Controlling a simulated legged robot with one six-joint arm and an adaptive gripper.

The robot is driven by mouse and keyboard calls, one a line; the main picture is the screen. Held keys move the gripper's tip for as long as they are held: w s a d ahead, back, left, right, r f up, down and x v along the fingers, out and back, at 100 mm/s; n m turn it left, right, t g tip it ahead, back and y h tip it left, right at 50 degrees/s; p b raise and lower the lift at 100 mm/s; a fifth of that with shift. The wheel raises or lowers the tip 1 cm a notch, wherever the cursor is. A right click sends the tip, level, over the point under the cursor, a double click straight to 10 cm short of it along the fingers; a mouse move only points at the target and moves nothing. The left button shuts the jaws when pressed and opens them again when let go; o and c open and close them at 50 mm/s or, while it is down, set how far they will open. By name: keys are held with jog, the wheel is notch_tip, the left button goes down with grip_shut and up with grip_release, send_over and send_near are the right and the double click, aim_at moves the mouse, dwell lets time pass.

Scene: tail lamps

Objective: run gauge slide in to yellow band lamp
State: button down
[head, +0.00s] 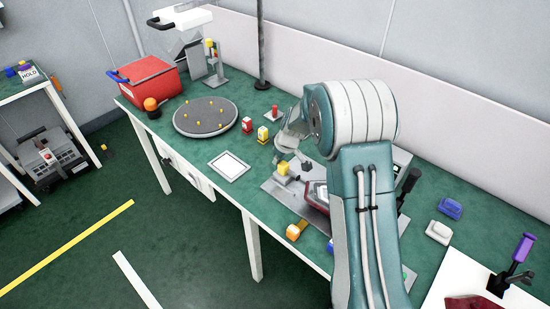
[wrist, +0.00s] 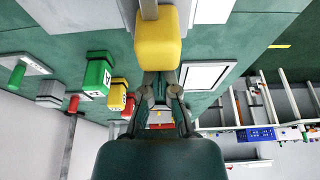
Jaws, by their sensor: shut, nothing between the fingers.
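A yellow block-shaped knob (head: 283,168) stands on a grey metal plate (head: 283,197) in the head view; I take it as the gauge slide's handle. In the wrist view the yellow knob (wrist: 157,40) sits on the end of a grey bar, just beyond my fingertips. My gripper (wrist: 160,77) is shut and empty, its tips close to the knob's face; I cannot tell whether they touch. In the head view my gripper (head: 288,143) is beside the knob, on its far side. A dark red and grey fixture (head: 316,195) is partly hidden by my arm; I cannot make out a yellow band lamp there.
Labelled red (head: 247,124) and yellow (head: 263,134) blocks stand behind the plate. A white-framed pad (head: 229,166) lies to the left, with a round grey turntable (head: 205,117) beyond. An orange-and-white piece (head: 297,231) lies near the front edge. A green block (wrist: 97,78) shows in the wrist view.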

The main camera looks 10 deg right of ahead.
aim_at(293, 175)
jog(key=shift+s+d, duration=0.8)
jog(key=shift+s, duration=0.35)
jog(key=v, duration=1.2)
jog(key=w+a, duration=0.1)
jog(key=w+a+f, duration=0.2)
jog(key=w, duration=0.1)
jog(key=shift+a+f, duration=0.1)
jog(key=x, duration=1)
jog(key=shift+s, duration=0.1)
jog(key=shift+s+d, duration=1.15)
jog(key=shift+s, duration=0.1)
jog(key=shift+s+d, duration=0.2)
jog(key=shift+s, duration=0.05)
